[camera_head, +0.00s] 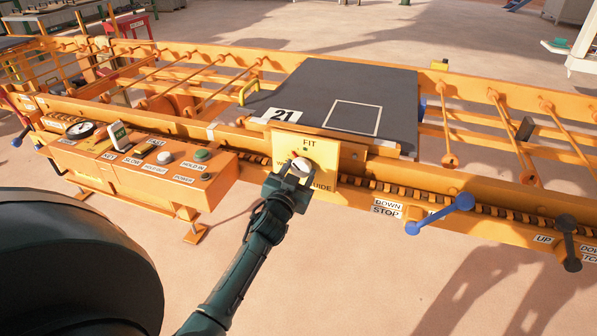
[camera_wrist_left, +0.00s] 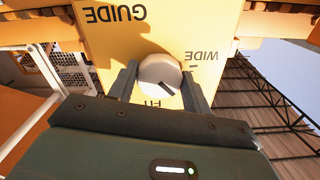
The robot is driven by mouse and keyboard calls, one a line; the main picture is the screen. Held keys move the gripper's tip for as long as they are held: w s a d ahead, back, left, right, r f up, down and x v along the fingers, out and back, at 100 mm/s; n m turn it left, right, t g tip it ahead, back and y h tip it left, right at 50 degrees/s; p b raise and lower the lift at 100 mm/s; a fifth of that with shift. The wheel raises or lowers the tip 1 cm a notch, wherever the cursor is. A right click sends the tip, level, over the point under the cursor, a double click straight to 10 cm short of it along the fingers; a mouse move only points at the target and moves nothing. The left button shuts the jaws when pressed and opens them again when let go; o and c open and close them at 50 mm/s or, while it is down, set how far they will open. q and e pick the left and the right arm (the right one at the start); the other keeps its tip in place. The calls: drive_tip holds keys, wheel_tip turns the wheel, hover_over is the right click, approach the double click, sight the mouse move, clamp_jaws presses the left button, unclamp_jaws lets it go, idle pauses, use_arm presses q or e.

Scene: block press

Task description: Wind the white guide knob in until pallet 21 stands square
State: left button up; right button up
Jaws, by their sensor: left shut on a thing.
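The white guide knob (camera_head: 301,166) sits on a yellow plate (camera_head: 318,152) marked FIT, WIDE and GUIDE on the side of the orange conveyor. My left gripper (camera_head: 294,178) is shut on the knob, with a finger on each side of it. In the left wrist view the white knob (camera_wrist_left: 160,75) shows a dark mark on its face, between the two fingers (camera_wrist_left: 158,84). Pallet 21 (camera_head: 350,92) is a dark grey slab on the conveyor, with a white 21 label and a thin outlined square on top. I cannot tell whether it stands exactly square. My right gripper is not in view.
An orange control box (camera_head: 140,165) with a gauge and buttons stands left of my left gripper. A blue lever (camera_head: 440,213) by the DOWN STOP label and a black lever (camera_head: 567,243) stick out to the right. Open floor lies in front.

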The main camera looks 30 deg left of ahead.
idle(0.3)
use_arm(q)
drive_tip(key=o, duration=1)
drive_tip(key=shift+c, duration=0.2)
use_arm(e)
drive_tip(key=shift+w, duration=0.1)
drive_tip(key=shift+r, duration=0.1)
